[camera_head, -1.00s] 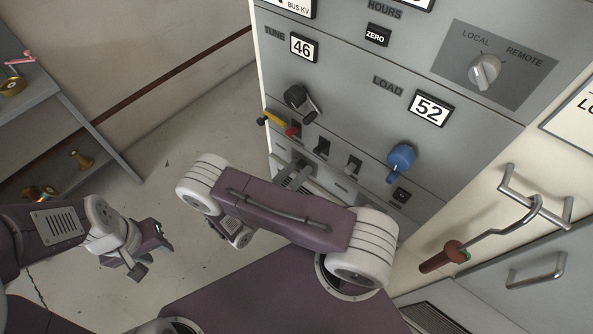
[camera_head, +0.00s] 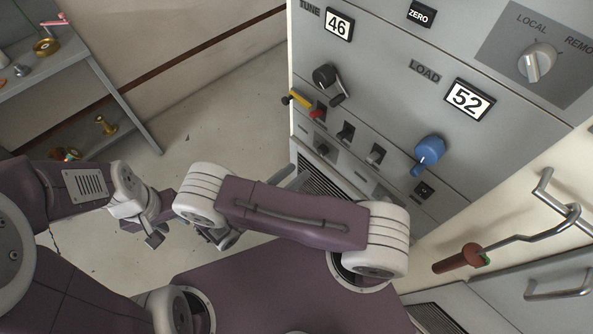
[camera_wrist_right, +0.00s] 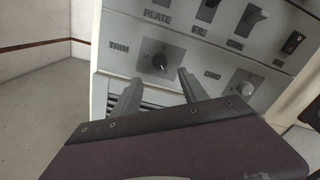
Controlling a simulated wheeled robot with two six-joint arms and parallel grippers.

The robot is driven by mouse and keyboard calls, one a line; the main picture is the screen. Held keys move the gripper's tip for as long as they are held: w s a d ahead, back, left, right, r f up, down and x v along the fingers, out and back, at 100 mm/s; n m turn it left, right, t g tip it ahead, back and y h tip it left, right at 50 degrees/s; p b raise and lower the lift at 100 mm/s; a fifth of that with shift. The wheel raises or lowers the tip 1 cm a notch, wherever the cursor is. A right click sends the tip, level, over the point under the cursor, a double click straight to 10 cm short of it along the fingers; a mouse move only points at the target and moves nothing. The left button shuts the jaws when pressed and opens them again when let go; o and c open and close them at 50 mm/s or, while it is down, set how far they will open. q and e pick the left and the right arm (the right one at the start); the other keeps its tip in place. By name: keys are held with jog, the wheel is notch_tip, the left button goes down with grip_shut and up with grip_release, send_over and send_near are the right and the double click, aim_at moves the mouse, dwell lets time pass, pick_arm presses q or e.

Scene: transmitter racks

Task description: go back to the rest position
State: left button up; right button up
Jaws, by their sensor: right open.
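My right gripper (camera_wrist_right: 155,88) is open in the right wrist view, with nothing between its two grey fingers. They point at the lower part of the grey rack panel, near the TRIM knob (camera_wrist_right: 160,64); whether they touch the panel is not clear. In the head view my right arm folds across the middle, and its links hide most of that gripper. My left gripper (camera_head: 155,222) hangs over the floor at the left, close beside my right arm's white joint in the picture. Its fingers are partly hidden, and I see nothing held.
The grey rack (camera_head: 400,110) stands at the right with a black crank (camera_head: 325,77), a blue knob (camera_head: 428,152) and several switches. A red-brown handled lever (camera_head: 460,258) sticks out at lower right. A grey shelf (camera_head: 85,75) stands at left. Open floor (camera_head: 215,125) lies between.

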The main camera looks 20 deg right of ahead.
jog(key=s+d+r+m+g+y+p, duration=0.1)
jog(key=s+d+r+m+g+y, duration=0.1)
jog(key=s+m+g+y, duration=0.45)
jog(key=s+d+r+m+g+y+p, duration=0.1)
jog(key=s+d+m+g+y, duration=0.3)
jog(key=m, duration=0.6)
jog(key=w+a+r+m+t+y, duration=0.2)
jog(key=w+r+m+t+y, duration=0.3)
jog(key=m, duration=0.7)
jog(key=shift+w+a+r+y+p, duration=0.3)
jog(key=shift+r+y+p, duration=0.1)
jog(key=shift+y, duration=0.25)
jog(key=shift+m, duration=0.25)
